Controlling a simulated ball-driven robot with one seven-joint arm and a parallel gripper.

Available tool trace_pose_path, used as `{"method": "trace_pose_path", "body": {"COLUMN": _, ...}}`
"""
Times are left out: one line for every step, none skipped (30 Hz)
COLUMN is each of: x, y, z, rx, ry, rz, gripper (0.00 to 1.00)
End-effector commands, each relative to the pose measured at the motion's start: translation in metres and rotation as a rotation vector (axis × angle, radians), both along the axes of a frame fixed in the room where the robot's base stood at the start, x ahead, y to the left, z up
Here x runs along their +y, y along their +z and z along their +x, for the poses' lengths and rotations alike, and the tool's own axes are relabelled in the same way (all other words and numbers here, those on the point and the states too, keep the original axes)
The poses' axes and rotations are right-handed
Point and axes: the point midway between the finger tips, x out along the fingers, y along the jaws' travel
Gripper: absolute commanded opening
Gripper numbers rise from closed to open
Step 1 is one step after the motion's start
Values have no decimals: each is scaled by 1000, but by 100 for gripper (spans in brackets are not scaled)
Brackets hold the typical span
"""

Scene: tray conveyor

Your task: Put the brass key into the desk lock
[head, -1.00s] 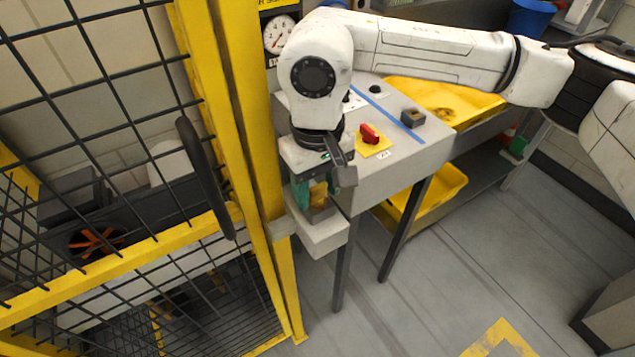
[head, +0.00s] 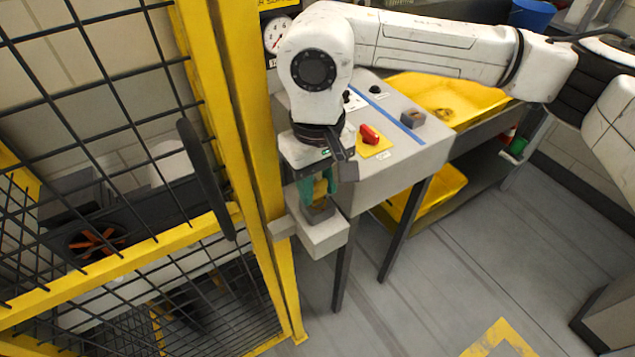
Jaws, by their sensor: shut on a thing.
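My gripper (head: 319,193) has green fingers and points down over a light grey box fixed beside the yellow post. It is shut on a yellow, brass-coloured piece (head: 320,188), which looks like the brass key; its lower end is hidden. A dark grey block (head: 319,212) sits on the box top, right below the fingertips. I cannot tell whether the key touches it or is inside it. A small dark block with a brownish face (head: 412,118) stands on the grey desk (head: 400,155); I cannot tell for sure whether it is the desk lock.
The light grey box (head: 322,238) juts out from the yellow post (head: 262,180). Black mesh fencing with a dark handle (head: 205,180) stands to the left. A red switch (head: 369,134) rises from the desk. Yellow trays (head: 445,95) lie behind it. Floor at front right is open.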

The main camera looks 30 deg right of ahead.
Motion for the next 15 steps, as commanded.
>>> {"method": "trace_pose_path", "body": {"x": 0, "y": 2, "z": 0, "rx": -1, "ry": 0, "rz": 0, "gripper": 1}}
{"method": "trace_pose_path", "body": {"x": 0, "y": 3, "z": 0, "rx": 0, "ry": 0, "rz": 0, "gripper": 1}}
{"method": "trace_pose_path", "body": {"x": 0, "y": 4, "z": 0, "rx": 0, "ry": 0, "rz": 0, "gripper": 1}}
{"method": "trace_pose_path", "body": {"x": 0, "y": 5, "z": 0, "rx": 0, "ry": 0, "rz": 0, "gripper": 1}}
{"method": "trace_pose_path", "body": {"x": 0, "y": 6, "z": 0, "rx": 0, "ry": 0, "rz": 0, "gripper": 1}}
{"method": "trace_pose_path", "body": {"x": 0, "y": 7, "z": 0, "rx": 0, "ry": 0, "rz": 0, "gripper": 1}}
{"method": "trace_pose_path", "body": {"x": 0, "y": 7, "z": 0, "rx": 0, "ry": 0, "rz": 0, "gripper": 1}}
{"method": "trace_pose_path", "body": {"x": 0, "y": 8, "z": 0, "rx": 0, "ry": 0, "rz": 0, "gripper": 1}}
{"method": "trace_pose_path", "body": {"x": 0, "y": 9, "z": 0, "rx": 0, "ry": 0, "rz": 0, "gripper": 1}}
{"method": "trace_pose_path", "body": {"x": 0, "y": 10, "z": 0, "rx": 0, "ry": 0, "rz": 0, "gripper": 1}}
{"method": "trace_pose_path", "body": {"x": 0, "y": 11, "z": -1, "rx": 0, "ry": 0, "rz": 0, "gripper": 1}}
{"method": "trace_pose_path", "body": {"x": 0, "y": 12, "z": -1, "rx": -1, "ry": 0, "rz": 0, "gripper": 1}}
{"method": "trace_pose_path", "body": {"x": 0, "y": 13, "z": -1, "rx": -1, "ry": 0, "rz": 0, "gripper": 1}}
{"method": "trace_pose_path", "body": {"x": 0, "y": 14, "z": -1, "rx": -1, "ry": 0, "rz": 0, "gripper": 1}}
{"method": "trace_pose_path", "body": {"x": 0, "y": 15, "z": -1, "rx": -1, "ry": 0, "rz": 0, "gripper": 1}}
